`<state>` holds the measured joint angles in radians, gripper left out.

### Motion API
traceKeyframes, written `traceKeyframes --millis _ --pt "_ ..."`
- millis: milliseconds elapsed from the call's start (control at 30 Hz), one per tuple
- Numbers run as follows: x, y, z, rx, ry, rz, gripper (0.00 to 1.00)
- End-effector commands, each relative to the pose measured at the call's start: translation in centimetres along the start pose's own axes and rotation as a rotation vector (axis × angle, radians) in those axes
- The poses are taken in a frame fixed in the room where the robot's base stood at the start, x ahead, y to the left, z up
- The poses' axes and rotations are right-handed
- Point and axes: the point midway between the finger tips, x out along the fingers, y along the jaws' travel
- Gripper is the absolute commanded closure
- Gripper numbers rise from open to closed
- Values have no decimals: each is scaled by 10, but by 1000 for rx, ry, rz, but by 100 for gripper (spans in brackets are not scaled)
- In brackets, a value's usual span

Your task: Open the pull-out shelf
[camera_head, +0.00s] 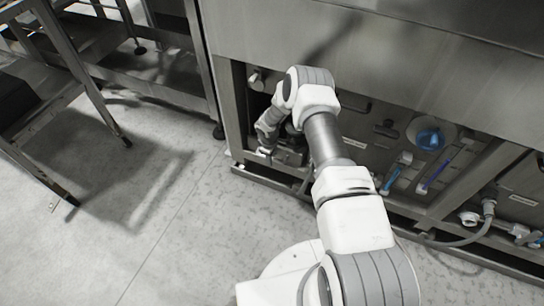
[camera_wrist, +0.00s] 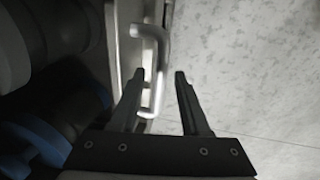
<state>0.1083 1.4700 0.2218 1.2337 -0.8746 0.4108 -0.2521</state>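In the wrist view a pale bent bar handle (camera_wrist: 161,55) sits on a light upright front edge (camera_wrist: 125,45), which seems to belong to the pull-out shelf. My gripper (camera_wrist: 159,74) is open, with one dark finger on each side of the handle's bar in the picture. I cannot tell whether either finger touches it. In the head view my gripper (camera_head: 266,150) is low at the left end of the machine's open lower bay, partly hidden by my wrist. The shelf and its handle cannot be made out there.
The steel machine body (camera_head: 400,50) stands above the bay. A blue-centred round fitting (camera_head: 428,139), blue-handled parts and a grey hose (camera_head: 465,240) are to the right. A steel frame table (camera_head: 85,80) stands at left. The floor (camera_head: 150,210) in front is clear.

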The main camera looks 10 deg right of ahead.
Motion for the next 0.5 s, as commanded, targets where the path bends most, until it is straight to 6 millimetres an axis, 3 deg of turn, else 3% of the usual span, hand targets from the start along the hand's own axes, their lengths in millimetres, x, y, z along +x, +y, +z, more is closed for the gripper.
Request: traceKeyframes --millis 33,233,500 --pt "0 0 0 0 0 0 65" --pt "0 0 0 0 0 0 100" --pt "0 0 0 0 0 0 100"
